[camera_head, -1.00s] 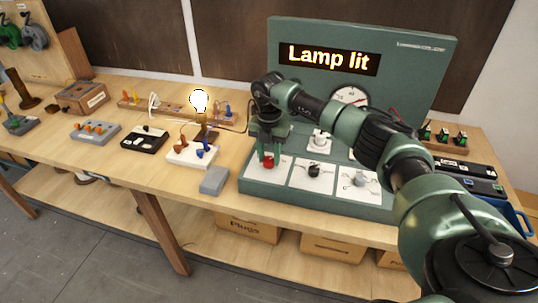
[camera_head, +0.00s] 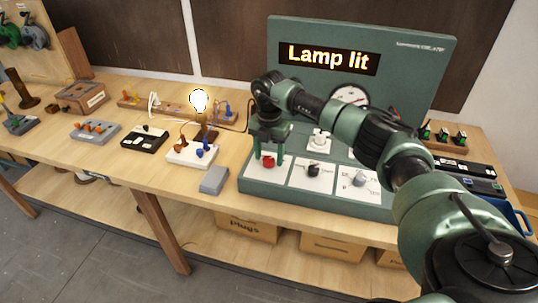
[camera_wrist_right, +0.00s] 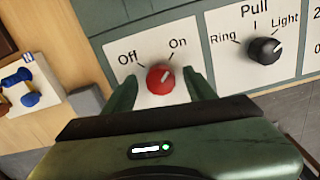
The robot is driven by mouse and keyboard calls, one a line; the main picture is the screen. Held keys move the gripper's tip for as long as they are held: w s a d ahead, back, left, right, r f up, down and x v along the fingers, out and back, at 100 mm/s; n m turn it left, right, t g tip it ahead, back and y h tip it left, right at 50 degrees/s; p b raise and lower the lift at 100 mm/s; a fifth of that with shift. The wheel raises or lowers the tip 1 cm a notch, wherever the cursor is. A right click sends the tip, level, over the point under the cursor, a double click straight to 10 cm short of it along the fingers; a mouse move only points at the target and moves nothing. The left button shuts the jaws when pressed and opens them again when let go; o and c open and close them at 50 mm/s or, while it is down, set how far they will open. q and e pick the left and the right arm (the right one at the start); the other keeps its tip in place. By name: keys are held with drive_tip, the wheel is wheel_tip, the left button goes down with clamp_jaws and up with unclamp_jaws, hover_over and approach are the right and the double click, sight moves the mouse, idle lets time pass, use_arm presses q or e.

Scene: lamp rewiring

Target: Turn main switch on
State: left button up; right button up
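The main switch is a red round knob (camera_head: 268,161) on a white plate at the left end of the green panel. In the right wrist view the red knob (camera_wrist_right: 160,79) sits between "Off" and "On" labels, and its white mark points up and right, toward "On". My right gripper (camera_head: 268,157) is open around the knob, one finger on each side with a visible gap; it also shows in the right wrist view (camera_wrist_right: 162,90). The lamp bulb (camera_head: 199,101) glows and the display (camera_head: 328,58) reads "Lamp lit". My left gripper is not in view.
A black knob (camera_wrist_right: 265,50) marked "Pull", "Ring" and "Light" is right of the red one. A grey knob (camera_head: 359,180) is farther right. A grey block (camera_head: 214,180) and the white wired block (camera_head: 191,154) stand left of the panel.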

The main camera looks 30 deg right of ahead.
sight(269, 158)
wheel_tip(269, 158, up, 6)
drive_tip(key=shift+r+b, duration=0.2)
drive_tip(key=shift+b, duration=0.9)
drive_tip(key=shift+r, duration=0.7)
